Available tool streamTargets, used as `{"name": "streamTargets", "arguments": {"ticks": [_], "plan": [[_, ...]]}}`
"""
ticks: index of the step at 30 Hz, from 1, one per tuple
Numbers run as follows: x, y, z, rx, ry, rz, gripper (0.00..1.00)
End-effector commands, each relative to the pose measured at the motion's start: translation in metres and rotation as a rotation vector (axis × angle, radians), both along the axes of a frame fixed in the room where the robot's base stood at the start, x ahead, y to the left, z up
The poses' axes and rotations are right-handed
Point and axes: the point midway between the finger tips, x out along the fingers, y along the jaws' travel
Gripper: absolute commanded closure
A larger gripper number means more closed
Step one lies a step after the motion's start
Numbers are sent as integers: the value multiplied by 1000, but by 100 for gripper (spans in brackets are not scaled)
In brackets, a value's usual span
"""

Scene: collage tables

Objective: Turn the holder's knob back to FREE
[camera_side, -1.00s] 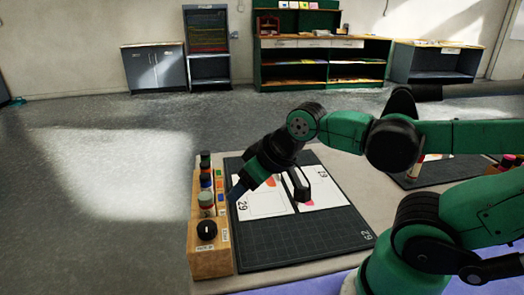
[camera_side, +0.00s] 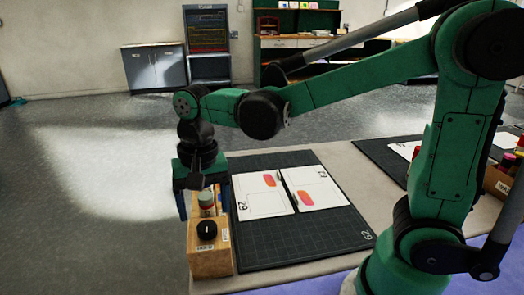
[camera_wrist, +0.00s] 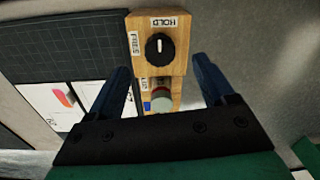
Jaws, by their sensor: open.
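The wooden holder (camera_side: 210,262) stands at the near left edge of the table, and it also shows in the wrist view (camera_wrist: 178,68). Its black knob (camera_wrist: 160,46) has a white mark lined up towards the HOLD label (camera_wrist: 165,22). The other label (camera_wrist: 135,44), apparently FREE, is on the left in the wrist view. The knob also shows in the side view (camera_side: 207,230). My gripper (camera_side: 204,214) points down over the holder, open and empty. In the wrist view its fingers (camera_wrist: 161,65) are on either side of the holder, short of the knob.
A jar (camera_wrist: 162,95) stands in the holder between my fingers; the others are mostly hidden. A dark cutting mat (camera_side: 300,235) with white cards (camera_side: 262,196) lies beside the holder. A second mat and holder (camera_side: 497,182) are at the right.

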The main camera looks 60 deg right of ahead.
Motion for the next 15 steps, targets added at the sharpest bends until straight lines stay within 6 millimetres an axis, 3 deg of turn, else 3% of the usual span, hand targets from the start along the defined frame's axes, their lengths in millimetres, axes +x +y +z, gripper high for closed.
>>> {"name": "streamTargets", "arguments": {"ticks": [6,15], "plan": [[1,1,-27,0,-2,2,24],[0,1,-41,0,-3,2,24]]}}
